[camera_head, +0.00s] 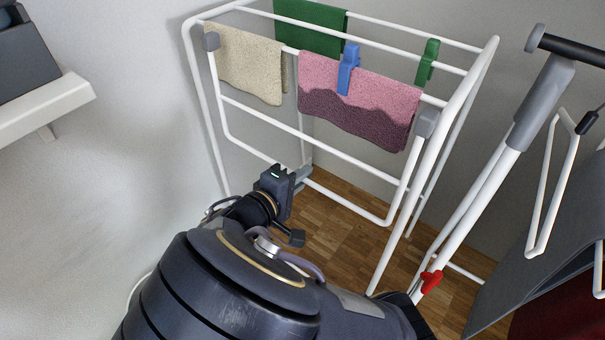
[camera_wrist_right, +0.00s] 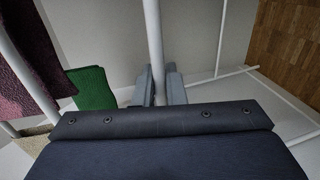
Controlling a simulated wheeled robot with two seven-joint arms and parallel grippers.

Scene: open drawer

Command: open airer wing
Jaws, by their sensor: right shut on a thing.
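The white airer (camera_head: 458,88) stands against the wall, with its wing (camera_head: 345,202) hanging down at its front from two grey hinges. The wing is a white tube frame with crossbars. My right gripper (camera_head: 301,175) is at the wing's bottom bar, around its middle, and is shut on it. In the right wrist view, the white bar (camera_wrist_right: 153,40) runs between the two grey fingers of the right gripper (camera_wrist_right: 160,88). The fingertips are small and partly hidden in the head view. My left gripper is not in view.
A beige cloth (camera_head: 245,62), a pink cloth (camera_head: 355,95) and a green cloth (camera_head: 310,25) hang on the airer, with a blue peg (camera_head: 348,68) and a green peg (camera_head: 428,62). An ironing board (camera_head: 530,250) stands close at the right. A white shelf (camera_head: 45,105) is at the left.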

